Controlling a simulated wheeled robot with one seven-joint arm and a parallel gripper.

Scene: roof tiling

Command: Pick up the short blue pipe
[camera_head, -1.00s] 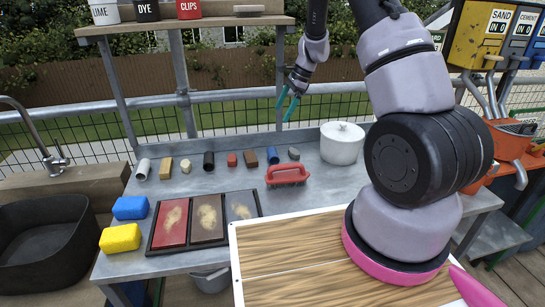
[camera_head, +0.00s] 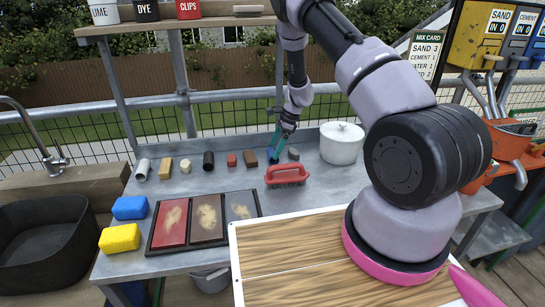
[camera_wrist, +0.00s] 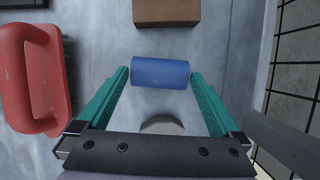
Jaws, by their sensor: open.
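The short blue pipe (camera_wrist: 160,72) lies on its side on the grey bench, crosswise between my fingertips in the wrist view. My gripper (camera_wrist: 159,75) is open, with one teal finger near each end of the pipe. A small gap shows at each end, and I cannot tell whether the fingertips are down at the pipe's height. In the head view my gripper (camera_head: 277,146) is low over the back of the bench, and its fingers hide much of the pipe (camera_head: 273,157).
A brown block (camera_wrist: 166,12) lies beyond the pipe, and a rounded grey piece (camera_wrist: 162,126) sits between my fingers' bases. A red-handled tool (camera_head: 287,174) lies close by. A white lidded pot (camera_head: 341,146) stands to the right. Several small pieces line the bench leftward.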

